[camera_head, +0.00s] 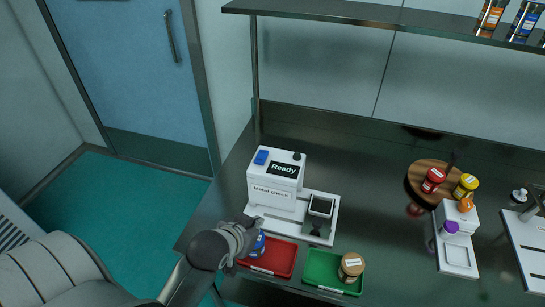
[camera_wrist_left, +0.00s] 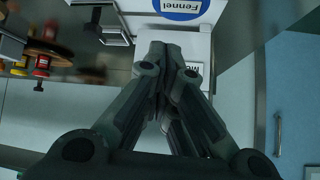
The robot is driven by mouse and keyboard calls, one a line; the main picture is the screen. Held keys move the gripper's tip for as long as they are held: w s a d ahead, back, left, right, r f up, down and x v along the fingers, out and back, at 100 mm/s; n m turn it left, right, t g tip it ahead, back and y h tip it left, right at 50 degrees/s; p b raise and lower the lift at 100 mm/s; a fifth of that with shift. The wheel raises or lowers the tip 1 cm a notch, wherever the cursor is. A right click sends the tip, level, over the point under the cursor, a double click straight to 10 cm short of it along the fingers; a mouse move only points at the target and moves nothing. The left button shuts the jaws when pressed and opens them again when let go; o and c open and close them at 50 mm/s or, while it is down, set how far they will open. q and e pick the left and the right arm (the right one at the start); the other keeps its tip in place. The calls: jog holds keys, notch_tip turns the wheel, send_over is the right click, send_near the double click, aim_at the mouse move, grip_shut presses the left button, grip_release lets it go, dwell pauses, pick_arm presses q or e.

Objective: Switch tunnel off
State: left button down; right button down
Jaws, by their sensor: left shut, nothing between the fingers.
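The white metal check box (camera_head: 272,185) stands on the table left of centre. Its screen (camera_head: 283,169) reads "Ready". A blue button (camera_head: 262,157) and a black knob (camera_head: 297,156) sit on its top. A small dark-topped stand (camera_head: 320,207) is on the white base beside it. My left gripper (camera_head: 250,223) is shut and empty, in front of the box's lower front and above the red tray (camera_head: 285,263). In the left wrist view its closed fingers (camera_wrist_left: 170,55) cover part of the white box (camera_wrist_left: 200,45). Contact cannot be told. My right gripper is not in view.
A blue-labelled jar (camera_head: 259,244) is in the red tray beside my gripper; its "Fennel" label (camera_wrist_left: 180,4) shows in the left wrist view. A green tray (camera_head: 320,284) holds a tan-lidded jar (camera_head: 351,267). A round wooden stand (camera_head: 415,177) with jars is right. A shelf (camera_head: 350,12) runs above.

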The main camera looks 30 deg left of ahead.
aim_at(262, 157)
pick_arm(q)
jog(key=w+a+r+n+t+y, duration=0.2)
jog(key=w+a+r+t, duration=0.3)
jog(key=w+a+r, duration=0.3)
notch_tip(262, 157, up, 4)
jog(key=shift+w+f+t+y, duration=0.15)
jog(key=shift+w+t+y, duration=0.15)
jog(key=shift+w, duration=0.15)
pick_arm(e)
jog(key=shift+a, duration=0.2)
pick_arm(q)
jog(key=shift+w+a, duration=0.1)
jog(key=shift+a, duration=0.05)
